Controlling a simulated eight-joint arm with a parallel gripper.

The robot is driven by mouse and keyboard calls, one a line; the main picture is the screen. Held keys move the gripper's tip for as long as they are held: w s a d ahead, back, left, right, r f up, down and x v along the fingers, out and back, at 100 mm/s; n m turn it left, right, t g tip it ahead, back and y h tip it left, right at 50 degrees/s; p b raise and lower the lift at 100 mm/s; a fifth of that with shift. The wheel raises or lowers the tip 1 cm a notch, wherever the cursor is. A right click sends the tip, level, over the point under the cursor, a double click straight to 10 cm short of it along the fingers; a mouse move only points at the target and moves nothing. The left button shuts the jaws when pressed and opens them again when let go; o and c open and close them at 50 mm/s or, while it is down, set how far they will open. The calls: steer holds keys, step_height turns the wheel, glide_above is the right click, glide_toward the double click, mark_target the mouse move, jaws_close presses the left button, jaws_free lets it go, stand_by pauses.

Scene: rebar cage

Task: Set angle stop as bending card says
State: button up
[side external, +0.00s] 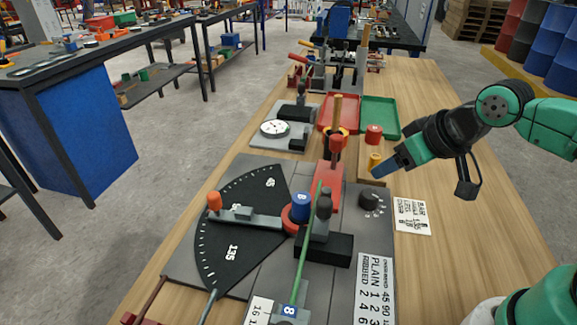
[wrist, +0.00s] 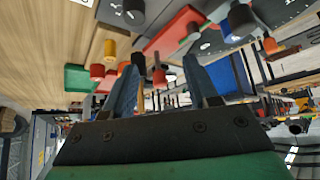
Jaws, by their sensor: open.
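The dark angle plate (side external: 232,250) carries marks including 45 and 135. The grey stop arm (side external: 240,215) with an orange knob (side external: 214,201) lies across it, pointing left between those two marks. The bending card (side external: 411,217) lies on the bench right of the bender; its writing is too small to read surely. A black dial knob (side external: 370,198) sits on the bender's right side. My gripper (side external: 380,166) is open and empty, over the bench beside a small yellow-orange peg (side external: 375,159). Its two blue fingers stand apart in the wrist view (wrist: 161,80).
A red lever block (side external: 328,185) and upright handles stand behind. Red (side external: 338,112) and green (side external: 380,113) trays lie farther back. The bench right of the card is clear.

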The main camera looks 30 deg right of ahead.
mark_target(214, 194)
steer(key=shift+o, duration=0.7)
steer(key=w+a+r+n+g+y, duration=0.2)
steer(key=w+a+n+g+y, duration=0.25)
steer(key=w+a+n, duration=0.55)
steer(key=w+a+f+n+g+y, duration=0.1)
steer(key=w+a+f+n, duration=0.1)
steer(key=a+n, duration=0.1)
steer(key=w+a+f+n+g+y, duration=0.1)
steer(key=w+a+f+n+y, duration=0.1)
steer(key=a+n, duration=0.1)
steer(key=w+a+f+n+g+y, duration=0.1)
steer(key=w+a+f+n, duration=0.1)
steer(key=w+a+f, duration=0.1)
steer(key=shift+w+a+f+n+y, duration=0.1)
steer(key=shift+a+n+y, duration=0.15)
steer(key=shift+n, duration=0.15)
steer(key=shift+x, duration=2.5)
jaws_close()
